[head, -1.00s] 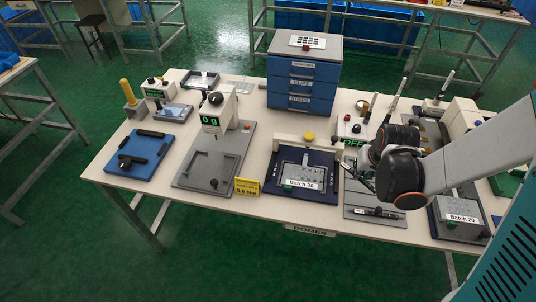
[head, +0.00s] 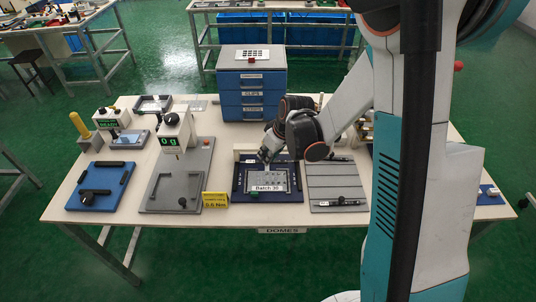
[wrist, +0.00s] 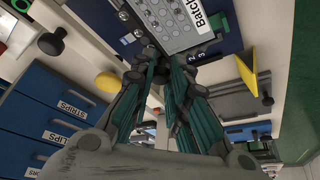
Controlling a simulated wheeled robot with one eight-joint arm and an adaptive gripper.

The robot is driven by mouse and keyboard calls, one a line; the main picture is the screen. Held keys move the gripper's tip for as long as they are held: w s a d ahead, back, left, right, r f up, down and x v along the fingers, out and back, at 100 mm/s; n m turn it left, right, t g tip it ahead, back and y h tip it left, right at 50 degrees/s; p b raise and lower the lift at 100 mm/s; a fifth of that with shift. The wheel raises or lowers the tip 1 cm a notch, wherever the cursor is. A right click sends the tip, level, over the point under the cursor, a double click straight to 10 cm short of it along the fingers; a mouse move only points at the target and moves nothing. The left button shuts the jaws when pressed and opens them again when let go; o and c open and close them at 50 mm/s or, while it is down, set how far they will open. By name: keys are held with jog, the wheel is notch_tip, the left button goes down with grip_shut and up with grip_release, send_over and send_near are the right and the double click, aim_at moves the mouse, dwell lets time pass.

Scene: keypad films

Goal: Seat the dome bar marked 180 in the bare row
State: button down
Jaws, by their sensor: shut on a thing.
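The Batch 30 fixture is a dark blue base (head: 242,196) with a grey plate (head: 279,179) labelled "Batch 30". The grey plate also shows in the wrist view (wrist: 180,40), with several small round dots in rows. My gripper (head: 265,157) is at the back left of that plate, low over it. In the wrist view, my gripper (wrist: 148,66) has its fingertips close together beside the plate edge. It is shut on a small, mostly hidden thing, taken to be a dome bar; no 180 mark is readable. I cannot tell which row is bare or whether the held thing touches the plate.
A grey grooved tray (head: 335,185) with a dark bar (head: 338,203) lies to the right. A yellow sign (head: 215,199) and a scale (head: 175,185) are to the left. A blue drawer cabinet (head: 252,95) stands behind.

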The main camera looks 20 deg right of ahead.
jog(key=shift+f, duration=0.15)
notch_tip(320, 180, down, 6)
jog(key=b, duration=0.5)
jog(key=shift+r, duration=0.2)
jog(key=shift+f+b, duration=1.25)
jog(key=shift+b, duration=0.4)
dwell(1.6)
jog(key=c, duration=1.5)
grip_release()
jog(key=shift+s+r, duration=0.1)
jog(key=shift+r, duration=0.05)
jog(key=v, duration=1.1)
jog(key=shift+s+d+r, duration=0.15)
jog(key=shift+s+r, duration=0.05)
jog(key=shift+r, duration=0.15)
